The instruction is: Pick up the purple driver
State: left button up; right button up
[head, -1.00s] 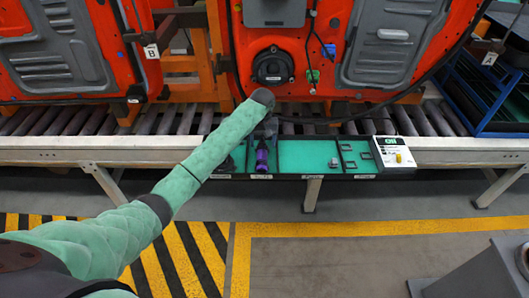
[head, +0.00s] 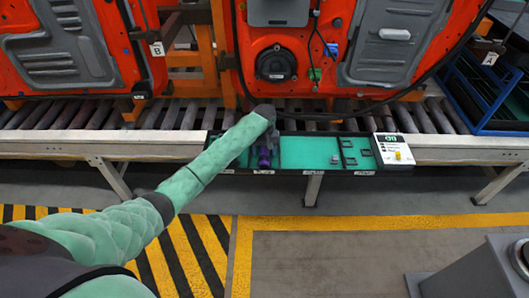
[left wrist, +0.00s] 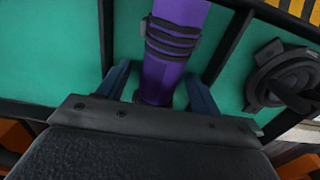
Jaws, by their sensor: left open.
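The purple driver (head: 264,158) lies in the left part of the green-floored tray (head: 309,152) on the front of the conveyor. In the left wrist view the driver (left wrist: 168,65) shows its purple body with dark bands around it. My left gripper (head: 273,142) is over the driver, partly hidden by my wrist in the head view. In the left wrist view its two fingers (left wrist: 158,82) are open, one on each side of the driver, with green floor showing beside it. Contact cannot be told. My right gripper is not in view.
Small dark parts (head: 357,153) lie in the tray. Dark dividers split the tray. Orange door panels (head: 283,30) hang behind the roller conveyor (head: 60,113). A blue rack (head: 490,95) stands at right.

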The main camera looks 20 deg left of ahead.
pick_arm(q)
grip_shut()
jog(key=shift+r, duration=0.1)
dwell(0.3)
